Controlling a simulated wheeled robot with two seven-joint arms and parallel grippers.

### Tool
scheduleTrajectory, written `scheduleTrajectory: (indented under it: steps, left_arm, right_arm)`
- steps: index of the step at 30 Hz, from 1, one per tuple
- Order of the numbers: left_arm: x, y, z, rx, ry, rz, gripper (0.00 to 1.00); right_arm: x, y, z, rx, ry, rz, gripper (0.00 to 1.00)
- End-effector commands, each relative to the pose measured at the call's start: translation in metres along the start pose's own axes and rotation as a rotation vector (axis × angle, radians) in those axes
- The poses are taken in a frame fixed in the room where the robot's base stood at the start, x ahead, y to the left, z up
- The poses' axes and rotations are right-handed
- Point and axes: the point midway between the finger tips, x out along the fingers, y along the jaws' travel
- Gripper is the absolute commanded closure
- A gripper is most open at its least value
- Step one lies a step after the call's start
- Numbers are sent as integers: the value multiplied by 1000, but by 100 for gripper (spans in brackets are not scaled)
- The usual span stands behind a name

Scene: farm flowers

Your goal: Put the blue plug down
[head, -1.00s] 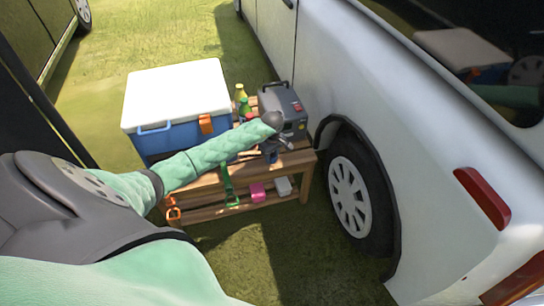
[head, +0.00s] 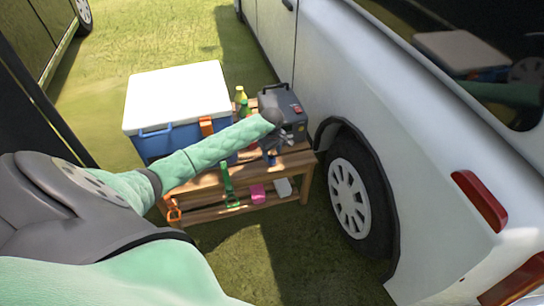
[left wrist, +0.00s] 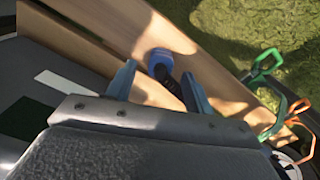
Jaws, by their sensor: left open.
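The blue plug (left wrist: 160,60), with a round blue end and a dark body, lies on or just above the wooden slats in the left wrist view. My left gripper (left wrist: 160,85) is open, with one blue-grey finger on each side of the plug and visible gaps beside it. The plug's lower part is partly hidden by the gripper. In the head view my left gripper (head: 277,145) is over the front right of the wooden bench (head: 205,181), beside the grey power box (head: 284,110). My right gripper is not in view.
A blue cooler with a white lid (head: 178,92) and a green-yellow bottle (head: 241,101) stand on the bench. Green (head: 228,181) and orange (head: 173,210) straps hang at its front. The white car (head: 420,150) stands close on the right. Grass in front is clear.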

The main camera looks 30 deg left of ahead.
Motion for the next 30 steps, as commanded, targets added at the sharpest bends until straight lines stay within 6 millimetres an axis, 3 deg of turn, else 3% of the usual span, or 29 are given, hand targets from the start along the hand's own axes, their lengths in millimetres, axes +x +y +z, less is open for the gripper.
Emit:
scheduleTrajectory:
  steps: [12, 18, 26, 29, 30]
  left_arm:
    - [-73, -1, 0, 2, 3, 0, 48]
    - [-94, 0, 0, 2, 1, 0, 48]
    - [-97, 0, 4, -2, -11, 2, 48]
    - [-84, 1, 28, -21, -79, 27, 48]
    - [-75, 2, 46, -40, -133, 44, 48]
  right_arm:
    - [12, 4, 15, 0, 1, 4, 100]
    - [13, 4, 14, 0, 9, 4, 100]
    - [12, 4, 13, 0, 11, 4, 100]
    - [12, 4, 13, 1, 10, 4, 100]
    - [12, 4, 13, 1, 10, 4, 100]
